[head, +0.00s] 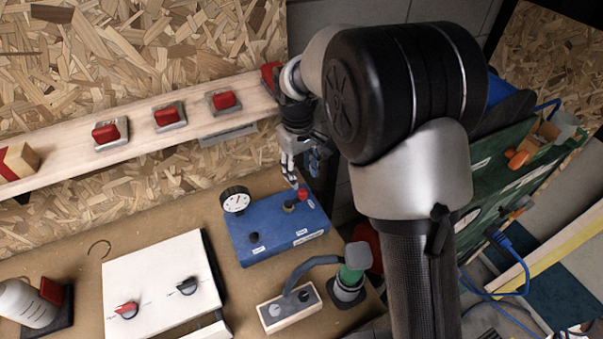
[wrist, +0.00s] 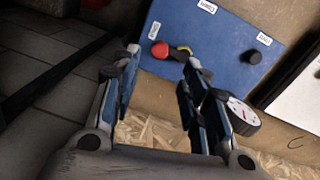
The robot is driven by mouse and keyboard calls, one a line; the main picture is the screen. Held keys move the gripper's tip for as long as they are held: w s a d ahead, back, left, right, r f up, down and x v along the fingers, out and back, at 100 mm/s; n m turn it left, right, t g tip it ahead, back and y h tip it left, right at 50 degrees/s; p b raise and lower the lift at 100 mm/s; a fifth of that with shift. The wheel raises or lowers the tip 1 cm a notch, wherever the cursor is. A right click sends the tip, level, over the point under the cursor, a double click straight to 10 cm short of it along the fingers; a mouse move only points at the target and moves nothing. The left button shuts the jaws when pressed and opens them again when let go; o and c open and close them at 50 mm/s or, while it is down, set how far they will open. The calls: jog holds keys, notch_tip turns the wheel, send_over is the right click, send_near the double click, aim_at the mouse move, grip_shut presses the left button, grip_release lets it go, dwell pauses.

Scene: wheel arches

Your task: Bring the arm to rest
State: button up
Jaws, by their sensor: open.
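My arm (head: 405,90) reaches in from the right side of the head view, with its large black joint in front of the wall. My gripper (head: 294,182) points down above the far right part of a blue control box (head: 265,240). In the wrist view my gripper (wrist: 160,62) is open, with its two fingers apart and nothing between them. The blue box (wrist: 215,45) shows beyond the fingertips, with a red knob (wrist: 159,50) near the left finger. I cannot tell whether a finger touches the box.
A round gauge (head: 235,199) stands at the blue box's back left corner. A white panel (head: 155,275) with two knobs lies left. A wooden rail (head: 60,155) with red switches runs behind.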

dwell(0.3)
jog(key=s+d+r+m+t, duration=0.1)
jog(key=s+d+r, duration=0.2)
jog(key=s+r, duration=0.25)
jog(key=s+d+r+m+t, duration=0.1)
jog(key=s+d+r+m, duration=0.1)
jog(key=s+d+r, duration=0.4)
jog(key=s+d+r+m+t, duration=0.1)
jog(key=s, duration=0.7)
jog(key=s+d+r+m+t, duration=0.1)
jog(key=s+r+m, duration=0.1)
jog(key=s, duration=0.7)
jog(key=shift+s+d+m+y, duration=0.2)
jog(key=shift+s+m+y, duration=0.1)
jog(key=shift+r, duration=0.1)
jog(key=shift+c, duration=0.5)
